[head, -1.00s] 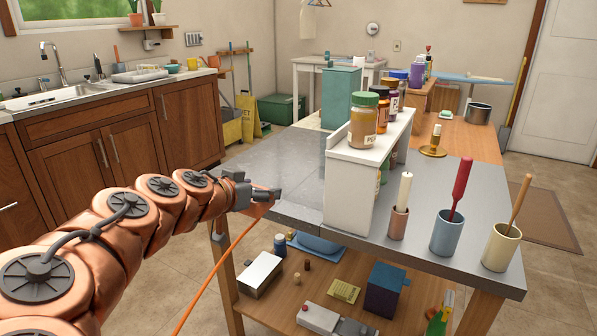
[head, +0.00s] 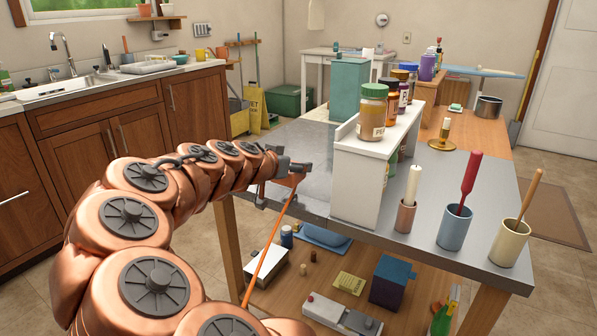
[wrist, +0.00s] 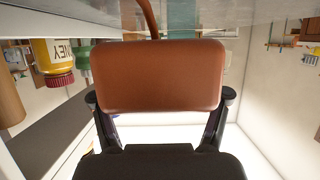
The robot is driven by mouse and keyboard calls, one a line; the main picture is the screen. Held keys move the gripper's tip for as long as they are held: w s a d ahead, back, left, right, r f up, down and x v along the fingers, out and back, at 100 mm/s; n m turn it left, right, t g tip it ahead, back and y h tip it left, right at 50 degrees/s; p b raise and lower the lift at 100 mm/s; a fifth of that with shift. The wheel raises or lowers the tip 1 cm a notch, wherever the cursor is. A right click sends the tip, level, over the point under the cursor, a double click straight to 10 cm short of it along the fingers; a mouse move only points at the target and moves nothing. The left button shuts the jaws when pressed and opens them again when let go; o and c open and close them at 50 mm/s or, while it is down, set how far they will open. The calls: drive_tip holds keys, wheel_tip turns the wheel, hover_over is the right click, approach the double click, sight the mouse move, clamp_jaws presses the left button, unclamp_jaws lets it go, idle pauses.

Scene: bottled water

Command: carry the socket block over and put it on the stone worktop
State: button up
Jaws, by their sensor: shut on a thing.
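My gripper (head: 296,168) is shut on the socket block (head: 291,181), an orange-brown block with rounded corners and an orange cord hanging from it. In the wrist view the block (wrist: 160,76) fills the middle, between the two dark fingers. In the head view the gripper partly hides it. The grey, mottled stone worktop (head: 312,150) lies behind the gripper and to its right. The block is near its left edge; I cannot tell whether they touch.
A white riser (head: 360,185) with jars (head: 373,112) stands right of the gripper, and a teal box (head: 348,88) behind. Cups with tools, such as a blue cup (head: 455,228), stand at right. A wooden lower shelf (head: 340,268) holds several things. The orange cord (head: 268,250) trails down.

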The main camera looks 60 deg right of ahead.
sight(295, 161)
drive_tip(key=shift+w+d+f, duration=0.1)
drive_tip(key=shift+w+d, duration=0.1)
drive_tip(key=shift+d, duration=1.6)
drive_tip(key=shift+d+f, duration=0.15)
drive_tip(key=shift+f, duration=0.2)
drive_tip(key=shift+f+b, duration=0.35)
drive_tip(key=shift+f, duration=1.05)
drive_tip(key=shift+f, duration=0.15)
drive_tip(key=o, duration=1.7)
drive_tip(key=shift+r, duration=0.2)
drive_tip(key=v, duration=1.2)
drive_tip(key=shift+w, duration=0.1)
drive_tip(key=shift+f, duration=0.15)
